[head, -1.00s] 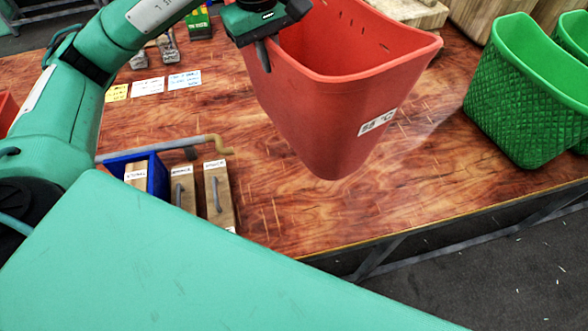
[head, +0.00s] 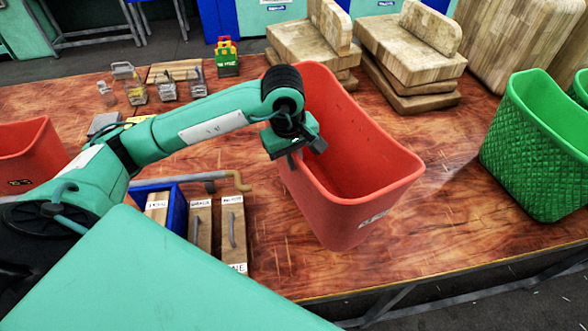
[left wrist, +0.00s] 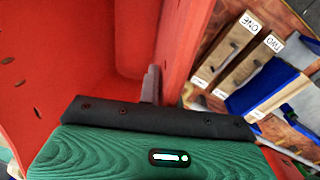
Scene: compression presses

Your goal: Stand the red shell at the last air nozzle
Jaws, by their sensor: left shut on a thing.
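My left gripper (head: 292,152) is shut on the left wall of the red shell (head: 385,180), a tall tapered open-topped bin with a pale label. The shell is roughly upright over the front part of the wooden table. I cannot tell whether its base touches the table. The left wrist view shows the shell's inner wall (left wrist: 75,60) and a finger at its rim. A grey pipe with a bent brass-coloured end (head: 240,181) lies left of the shell; I cannot tell if it is an air nozzle. My right gripper is not in view.
Labelled wooden blocks with handles (head: 232,235) and a blue bin (head: 178,208) stand left of the shell. Another red bin (head: 25,150) is at far left. Green baskets (head: 530,150) stand right, stacked wooden boards (head: 410,50) behind. Table is bare between shell and baskets.

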